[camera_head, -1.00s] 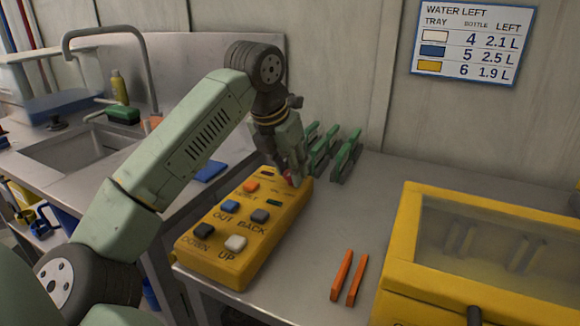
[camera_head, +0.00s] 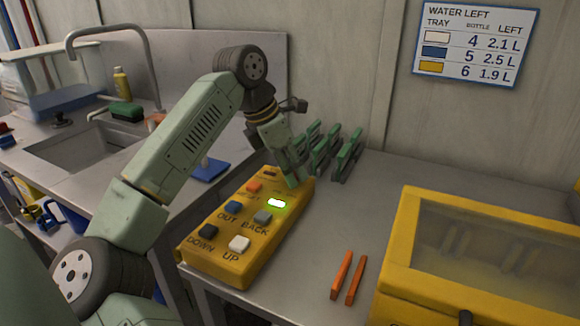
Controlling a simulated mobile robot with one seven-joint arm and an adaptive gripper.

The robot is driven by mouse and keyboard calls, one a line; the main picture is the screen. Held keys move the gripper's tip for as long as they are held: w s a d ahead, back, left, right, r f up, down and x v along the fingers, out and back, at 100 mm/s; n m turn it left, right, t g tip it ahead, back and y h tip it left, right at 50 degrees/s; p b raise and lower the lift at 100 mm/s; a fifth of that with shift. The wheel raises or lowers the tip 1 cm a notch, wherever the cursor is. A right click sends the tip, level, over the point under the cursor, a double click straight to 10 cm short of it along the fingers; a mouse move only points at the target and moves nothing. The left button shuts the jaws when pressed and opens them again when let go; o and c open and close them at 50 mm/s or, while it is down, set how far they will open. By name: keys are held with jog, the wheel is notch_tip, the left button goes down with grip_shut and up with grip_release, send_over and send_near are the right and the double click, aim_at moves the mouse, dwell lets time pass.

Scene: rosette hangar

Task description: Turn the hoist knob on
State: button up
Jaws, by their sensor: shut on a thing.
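The yellow hoist control box (camera_head: 222,268) lies on the steel bench, with several coloured buttons marked OUT, BACK, DOWN and UP. My gripper (camera_head: 296,180) reaches down to the far right end of the box and is shut on the hoist knob. The knob itself is hidden behind the fingers now, so its angle cannot be seen.
Green upright racks (camera_head: 340,155) stand close behind my gripper. Two orange sticks (camera_head: 348,277) lie right of the box. A yellow case with a clear lid (camera_head: 402,235) stands at the right, and a sink (camera_head: 82,158) is at the left. The bench between box and case is mostly clear.

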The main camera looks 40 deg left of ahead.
jog(key=o, duration=1.1)
jog(key=shift+o, duration=0.2)
jog(key=v, duration=1.2)
